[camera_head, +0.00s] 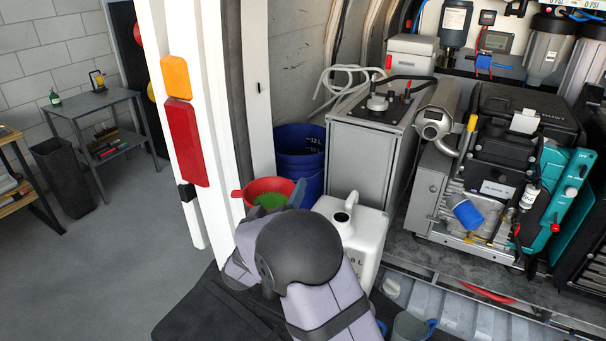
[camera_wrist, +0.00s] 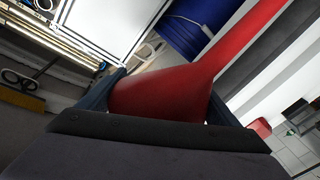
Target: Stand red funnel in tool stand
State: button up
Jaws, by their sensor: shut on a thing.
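The red funnel (camera_head: 268,184) shows its wide mouth, with green inside, in the head view, left of the white jug. In the wrist view the funnel (camera_wrist: 160,92) lies between the two dark blue fingers, its body tapering to a long red spout toward the upper right. My gripper (camera_head: 295,195) is shut on the funnel and holds it in front of the blue bucket; my arm hides part of that area. It also shows in the wrist view (camera_wrist: 165,98). I cannot tell for certain which thing is the tool stand.
The white jug (camera_head: 362,228) stands close right of my gripper. Behind are the blue bucket (camera_head: 297,150) and a grey metal tank (camera_head: 352,160). The white door frame (camera_head: 178,70) rises at left. Pump machinery (camera_head: 495,185) fills the right. Open floor (camera_head: 130,260) lies left.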

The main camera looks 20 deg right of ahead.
jog(key=a+f, duration=0.1)
jog(key=f+b, duration=0.1)
jog(key=a+f, duration=0.1)
jog(key=f, duration=0.1)
jog(key=shift+w+a, duration=0.1)
jog(key=shift+a, duration=0.2)
jog(key=shift+r, duration=0.1)
jog(key=shift+f+b, duration=1.2)
jog(key=shift+f, duration=0.75)
dwell(0.9)
jog(key=shift+f+b, duration=1.7)
jog(key=shift+f, duration=0.95)
jog(key=o, duration=1)
jog(key=shift+r, duration=0.1)
jog(key=shift+d+r, duration=0.1)
